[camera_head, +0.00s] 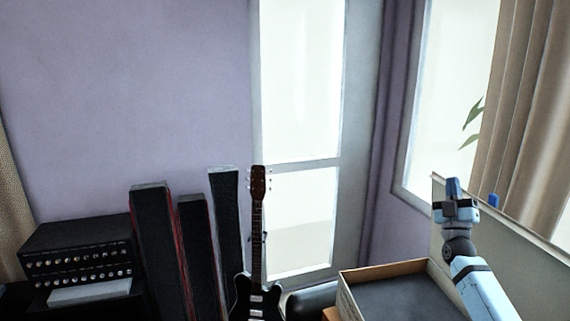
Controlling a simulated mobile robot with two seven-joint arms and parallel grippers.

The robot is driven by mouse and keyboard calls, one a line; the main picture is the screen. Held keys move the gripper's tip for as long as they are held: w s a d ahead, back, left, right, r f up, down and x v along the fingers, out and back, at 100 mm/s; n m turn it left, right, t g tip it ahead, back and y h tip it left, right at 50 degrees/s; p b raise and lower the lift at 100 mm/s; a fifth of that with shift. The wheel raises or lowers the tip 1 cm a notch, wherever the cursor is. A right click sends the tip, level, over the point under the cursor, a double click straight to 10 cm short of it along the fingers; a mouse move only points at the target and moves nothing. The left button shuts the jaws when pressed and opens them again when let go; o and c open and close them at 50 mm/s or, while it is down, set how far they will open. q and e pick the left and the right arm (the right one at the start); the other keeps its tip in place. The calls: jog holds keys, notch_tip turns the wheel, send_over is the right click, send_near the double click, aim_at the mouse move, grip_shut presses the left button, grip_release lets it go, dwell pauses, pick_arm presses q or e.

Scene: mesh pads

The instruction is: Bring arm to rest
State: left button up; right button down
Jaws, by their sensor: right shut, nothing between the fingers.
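My right gripper (454,190) is raised at the lower right of the head view, at the end of my light blue arm that comes in from the bottom right. Its fingers point up and are shut with nothing between them. It shows in front of a pale upright panel and beside the upper right of an open box. My left gripper and left arm are not in view.
The open box (385,268) with a dark inside stands at the lower right. A black guitar (256,298) stands upright at bottom centre. Tall dark cases (160,245) and black amplifier units (80,250) are at left. A window (300,80) and curtain (525,110) are behind.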

jog(key=w+f+m+g+y, duration=0.3)
jog(key=w+f+m+g, duration=0.15)
jog(key=f+g, duration=0.85)
jog(key=s+a+f+n+y, duration=0.1)
jog(key=s+a+f, duration=0.6)
jog(key=f, duration=0.4)
jog(key=s+a+f+n+y, duration=0.1)
jog(key=s+a+f, duration=0.4)
jog(key=s+f, duration=0.4)
jog(key=s+a+f+g+y, duration=0.1)
jog(key=s+a+f, duration=0.3)
jog(key=s, duration=0.6)
jog(key=s+a+f+m+g, duration=0.1)
jog(key=s+a+f, duration=0.2)
jog(key=s, duration=0.8)
jog(key=s+a+f+g+y, duration=0.1)
jog(key=s+a+f, duration=0.3)
jog(key=s, duration=0.6)
jog(key=shift+s+a+f+g+y, duration=0.3)
jog(key=shift+s+a+g, duration=0.15)
jog(key=shift+a, duration=0.35)
jog(key=shift+m, duration=0.25)
